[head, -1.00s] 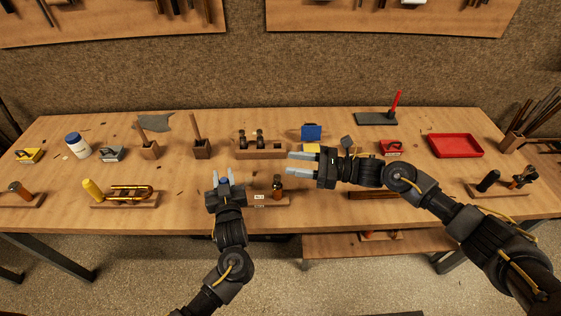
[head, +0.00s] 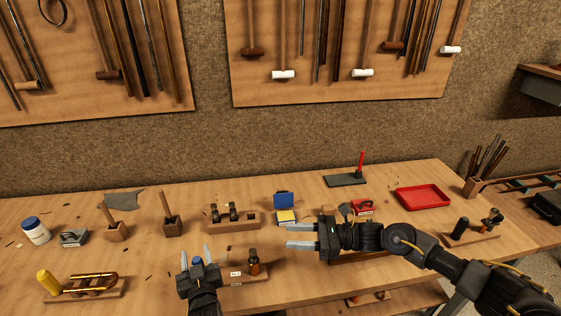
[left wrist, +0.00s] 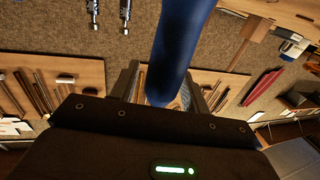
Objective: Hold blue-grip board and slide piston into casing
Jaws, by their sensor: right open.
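My left gripper (head: 196,257) has its fingers pointing up on either side of a blue grip (head: 197,263). In the left wrist view the blue grip (left wrist: 181,45) stands between the fingers, with a gap seen beside it, so the jaws look open around it. The board (head: 236,278) under the grip is partly hidden by this gripper. It carries small white labels and a dark-topped, orange-brown upright piece (head: 253,262), which I cannot surely tell to be piston or casing. My right gripper (head: 299,236) is open and empty above the bench, fingers pointing left, to the right of that piece.
A wooden block with dark uprights (head: 233,221) is further left. A board with a yellow grip and brass tubing (head: 84,292) lies at left. A red tray (head: 423,197) lies at back right.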

